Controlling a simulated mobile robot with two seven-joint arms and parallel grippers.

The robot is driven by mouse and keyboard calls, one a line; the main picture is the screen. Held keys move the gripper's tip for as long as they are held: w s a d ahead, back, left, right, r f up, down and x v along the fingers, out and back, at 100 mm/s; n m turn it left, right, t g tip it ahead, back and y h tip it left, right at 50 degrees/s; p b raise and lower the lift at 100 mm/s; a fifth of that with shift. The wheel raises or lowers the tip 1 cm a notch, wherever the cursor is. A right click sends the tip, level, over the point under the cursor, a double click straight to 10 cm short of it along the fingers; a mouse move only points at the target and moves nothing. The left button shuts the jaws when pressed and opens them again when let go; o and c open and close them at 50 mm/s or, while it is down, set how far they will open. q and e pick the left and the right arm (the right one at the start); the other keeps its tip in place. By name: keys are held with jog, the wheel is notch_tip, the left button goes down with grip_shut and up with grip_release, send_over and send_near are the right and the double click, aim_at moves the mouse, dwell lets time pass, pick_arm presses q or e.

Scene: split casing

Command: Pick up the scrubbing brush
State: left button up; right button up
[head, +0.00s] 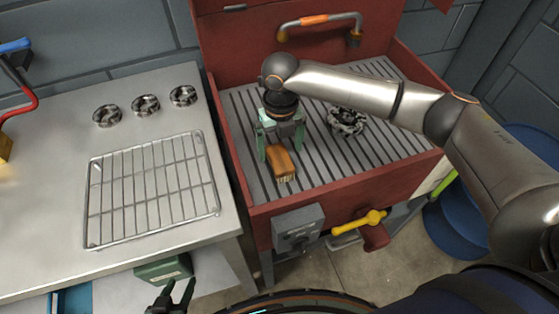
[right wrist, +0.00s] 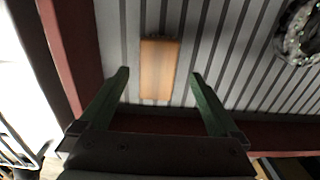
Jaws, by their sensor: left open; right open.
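The scrubbing brush (head: 280,162) has an orange-brown wooden block with pale bristles at its near end. It lies on the slatted grey floor of the red washer tub (head: 261,210). My right gripper (head: 282,157) is above the brush in the head view, fingers pointing down. In the right wrist view the brush (right wrist: 160,69) shows between and beyond the open green fingers (right wrist: 160,72), with a gap on each side. Nothing is held. My left gripper (head: 172,294) is open and empty at the bottom of the head view, below the bench edge.
A metal gear-like part (head: 346,121) lies on the slats right of the brush. The tub's red walls stand around it. A steel bench (head: 60,177) at left carries a wire rack (head: 152,188) and three small round parts (head: 145,105). A blue bin (head: 457,228) stands at right.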

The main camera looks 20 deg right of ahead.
aim_at(279, 156)
jog(key=f, duration=0.4)
jog(key=shift+a+f, duration=0.2)
jog(key=shift+c, duration=0.2)
grip_shut()
dwell(0.4)
